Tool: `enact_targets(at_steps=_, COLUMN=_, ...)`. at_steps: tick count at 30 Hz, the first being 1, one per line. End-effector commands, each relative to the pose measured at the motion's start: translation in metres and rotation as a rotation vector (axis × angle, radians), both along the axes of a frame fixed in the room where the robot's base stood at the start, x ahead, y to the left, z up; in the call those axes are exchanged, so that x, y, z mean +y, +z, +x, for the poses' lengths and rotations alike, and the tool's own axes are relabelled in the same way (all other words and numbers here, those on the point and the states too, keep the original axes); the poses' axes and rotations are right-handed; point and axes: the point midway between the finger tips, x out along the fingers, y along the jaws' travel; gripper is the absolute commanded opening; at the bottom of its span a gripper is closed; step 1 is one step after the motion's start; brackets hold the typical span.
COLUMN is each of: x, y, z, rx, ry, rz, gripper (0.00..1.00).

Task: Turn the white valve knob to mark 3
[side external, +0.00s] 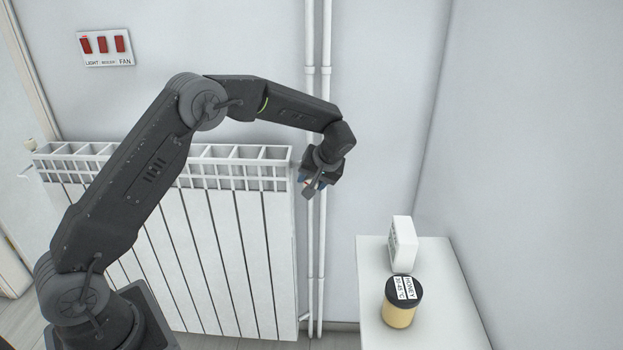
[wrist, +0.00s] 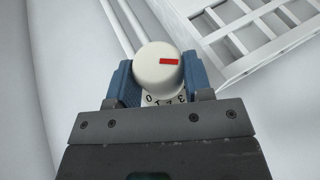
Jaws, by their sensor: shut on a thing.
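The white valve knob (wrist: 155,70) is round with a red pointer bar on its face. In the wrist view it sits between the two blue fingers of my gripper (wrist: 157,78), which is shut on it. The red bar points to the right in the picture. A dial with dark figures (wrist: 165,98) shows partly below the knob; a 0 and a 3 can be made out, the rest is partly covered. In the side view my gripper (side external: 314,186) is at the radiator's upper right corner and hides most of the knob.
A white radiator (side external: 225,240) stands behind my arm. Two white pipes (side external: 323,110) run up the wall beside the gripper. A white side table (side external: 440,310) at right holds a honey jar (side external: 399,312) and a white box (side external: 402,240). Red switches (side external: 103,45) are on the wall.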

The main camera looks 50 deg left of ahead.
Motion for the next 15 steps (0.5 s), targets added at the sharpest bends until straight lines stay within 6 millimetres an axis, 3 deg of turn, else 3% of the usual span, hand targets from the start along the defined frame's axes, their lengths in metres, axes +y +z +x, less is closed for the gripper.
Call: enact_targets(at_steps=15, x=-0.0039, y=-0.004, z=0.0032, rx=0.326, ry=0.0, rz=0.327, gripper=0.23)
